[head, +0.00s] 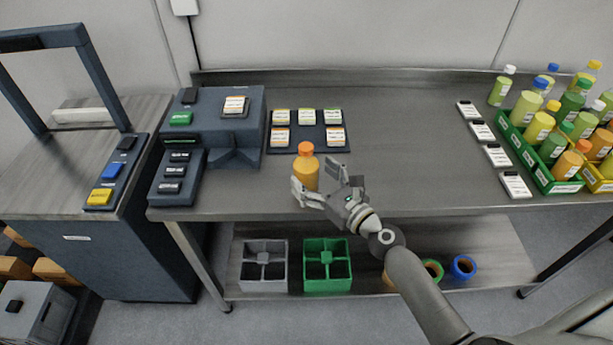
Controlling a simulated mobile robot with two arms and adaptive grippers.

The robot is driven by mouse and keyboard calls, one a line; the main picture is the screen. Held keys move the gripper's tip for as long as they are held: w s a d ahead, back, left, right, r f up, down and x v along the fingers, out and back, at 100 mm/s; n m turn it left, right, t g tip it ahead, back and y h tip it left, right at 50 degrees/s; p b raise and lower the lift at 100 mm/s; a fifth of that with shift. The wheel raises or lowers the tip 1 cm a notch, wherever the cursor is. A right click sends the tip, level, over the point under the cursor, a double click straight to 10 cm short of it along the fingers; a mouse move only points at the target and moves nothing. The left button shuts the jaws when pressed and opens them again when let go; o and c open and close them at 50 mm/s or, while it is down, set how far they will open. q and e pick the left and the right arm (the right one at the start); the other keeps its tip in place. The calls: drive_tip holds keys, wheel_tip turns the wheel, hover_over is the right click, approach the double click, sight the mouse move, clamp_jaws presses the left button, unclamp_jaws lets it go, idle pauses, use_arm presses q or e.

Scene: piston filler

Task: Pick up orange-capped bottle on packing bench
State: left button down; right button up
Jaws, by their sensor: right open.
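The orange-capped bottle (305,169) stands upright on the packing bench (405,135), near its front edge and left of the middle. It has an orange body and an orange cap. My right gripper (316,182) is open, with its fingers on either side of the bottle's body. One finger hides part of the bottle's lower body. Whether the fingers touch the bottle I cannot tell. My left gripper is not in view.
Behind the bottle lies a dark label board (307,131). A label machine (213,125) stands to the left. A green crate (541,176) of bottles is at the right, beside several white-topped devices (497,155). The middle of the bench is clear. Dividers (327,265) sit on the lower shelf.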

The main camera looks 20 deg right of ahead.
drive_tip(key=shift+x, duration=1.6)
drive_tip(key=shift+s+a, duration=0.1)
drive_tip(key=shift+c, duration=0.2)
drive_tip(key=c, duration=1.2)
drive_tip(key=shift+c, duration=1.1)
drive_tip(key=shift+r, duration=0.1)
